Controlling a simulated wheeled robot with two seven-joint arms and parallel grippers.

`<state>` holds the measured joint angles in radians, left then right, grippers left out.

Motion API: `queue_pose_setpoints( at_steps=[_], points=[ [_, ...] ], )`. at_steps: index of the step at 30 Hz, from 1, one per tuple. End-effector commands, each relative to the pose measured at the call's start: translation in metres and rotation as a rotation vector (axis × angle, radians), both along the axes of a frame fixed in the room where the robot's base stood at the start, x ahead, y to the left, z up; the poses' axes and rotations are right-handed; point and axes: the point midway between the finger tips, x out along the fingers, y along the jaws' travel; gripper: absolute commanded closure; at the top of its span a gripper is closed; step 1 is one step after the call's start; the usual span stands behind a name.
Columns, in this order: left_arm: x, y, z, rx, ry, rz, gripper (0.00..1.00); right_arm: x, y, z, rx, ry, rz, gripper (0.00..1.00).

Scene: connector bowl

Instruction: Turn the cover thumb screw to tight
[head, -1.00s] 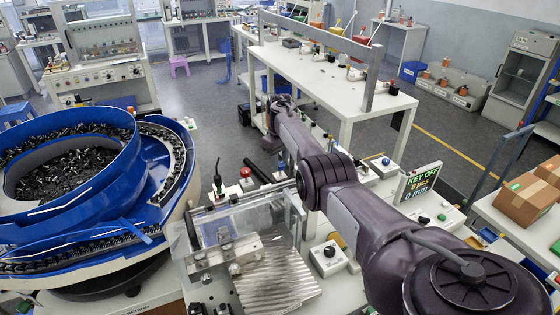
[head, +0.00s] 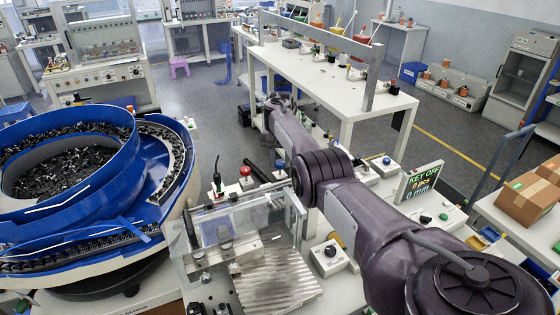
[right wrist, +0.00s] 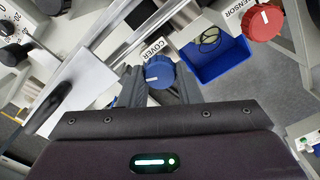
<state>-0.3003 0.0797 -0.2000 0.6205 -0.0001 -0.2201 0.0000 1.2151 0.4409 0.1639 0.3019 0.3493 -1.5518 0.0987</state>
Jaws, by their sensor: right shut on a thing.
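The cover thumb screw is a blue round knob (right wrist: 160,72) with a white mark on its face. It shows in the right wrist view beside a white label (right wrist: 152,48) reading COVER. My right gripper (right wrist: 158,84) has its two dark fingers on either side of the knob and is shut on it. In the head view my right arm reaches from the lower right toward the back of the machine. I cannot make out the knob in the head view. My left gripper is not in view.
A red knob (right wrist: 263,22) by a SENSOR label and a blue bin (right wrist: 216,60) are near in the right wrist view. In the head view a clear cover (head: 240,222), a blue bowl feeder (head: 85,245) and a KEY OFF display (head: 418,183) flank the arm.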

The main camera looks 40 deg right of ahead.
Motion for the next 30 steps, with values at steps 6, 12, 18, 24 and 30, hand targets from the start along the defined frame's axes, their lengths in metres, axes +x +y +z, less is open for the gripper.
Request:
queue_pose_setpoints(
  at_steps=[6, 12, 18, 24, 30],
  points=[
    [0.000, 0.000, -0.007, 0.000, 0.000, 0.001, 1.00, 0.001, 0.000, 0.000, -0.002, -0.005, -0.206, 0.92],
    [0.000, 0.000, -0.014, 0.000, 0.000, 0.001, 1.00, 0.001, 0.000, 0.000, -0.001, -0.005, -0.395, 0.92],
    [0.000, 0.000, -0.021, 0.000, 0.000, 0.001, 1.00, 0.001, 0.000, 0.000, -0.002, -0.005, -0.585, 0.92],
    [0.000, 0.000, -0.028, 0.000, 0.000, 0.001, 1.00, 0.002, 0.000, 0.000, -0.001, -0.006, -0.770, 0.92],
    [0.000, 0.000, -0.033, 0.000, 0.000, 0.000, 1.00, 0.002, 0.000, 0.001, -0.002, -0.005, -0.926, 0.92]
  ],
)
